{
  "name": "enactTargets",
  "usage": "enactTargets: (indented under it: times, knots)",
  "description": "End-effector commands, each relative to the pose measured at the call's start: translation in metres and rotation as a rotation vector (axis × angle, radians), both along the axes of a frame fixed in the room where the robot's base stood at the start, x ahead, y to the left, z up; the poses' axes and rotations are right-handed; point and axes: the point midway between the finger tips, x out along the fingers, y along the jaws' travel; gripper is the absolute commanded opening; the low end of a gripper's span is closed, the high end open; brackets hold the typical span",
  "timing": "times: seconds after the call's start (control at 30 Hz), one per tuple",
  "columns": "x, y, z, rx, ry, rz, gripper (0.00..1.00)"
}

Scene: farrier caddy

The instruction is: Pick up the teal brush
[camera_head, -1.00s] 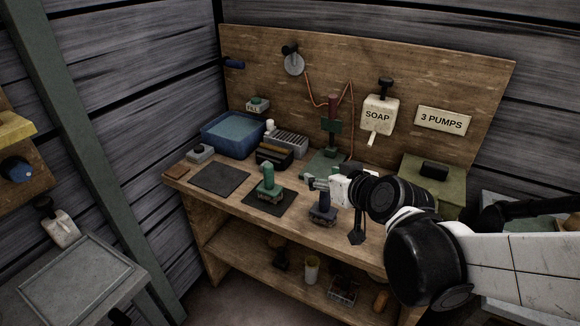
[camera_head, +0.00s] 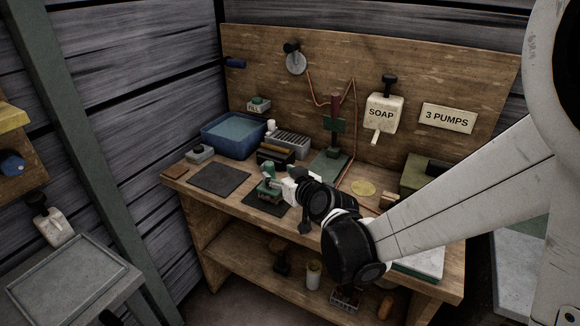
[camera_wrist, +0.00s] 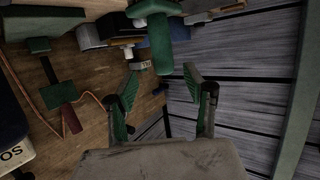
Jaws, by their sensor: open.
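The teal brush (camera_head: 267,184) stands upright on a dark mat on the workbench, its handle pointing up. In the wrist view its green handle (camera_wrist: 160,45) extends toward the gap between my fingertips, with the handle's end about level with the tips. My gripper (camera_head: 281,180) is beside the brush, on its right in the head view. The wrist view shows my gripper (camera_wrist: 160,80) with its two green-padded fingers apart and nothing clamped between them. The right side of the brush is partly hidden by my gripper in the head view.
A blue water basin (camera_head: 233,137) and a slotted grey rack (camera_head: 290,142) stand behind. An empty dark mat (camera_head: 219,179) lies left of the brush. A green stand (camera_head: 334,130) and a soap dispenser (camera_head: 382,112) are at the back. My arm covers the bench's right-hand part.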

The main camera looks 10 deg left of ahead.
Motion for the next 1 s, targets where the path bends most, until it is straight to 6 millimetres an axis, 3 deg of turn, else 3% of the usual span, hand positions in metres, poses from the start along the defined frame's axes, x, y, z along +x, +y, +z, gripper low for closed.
enactTargets:
  times: [0.33,0.63,0.87,1.0]
  knots:
    - [0.014,0.014,-0.005,-0.001,0.0,0.0,0.47]
    - [0.041,0.042,-0.014,0.0,0.001,0.001,0.47]
    - [0.044,0.044,-0.014,-0.001,0.001,0.0,0.47]
    - [0.044,0.044,-0.014,-0.001,0.001,0.0,0.33]
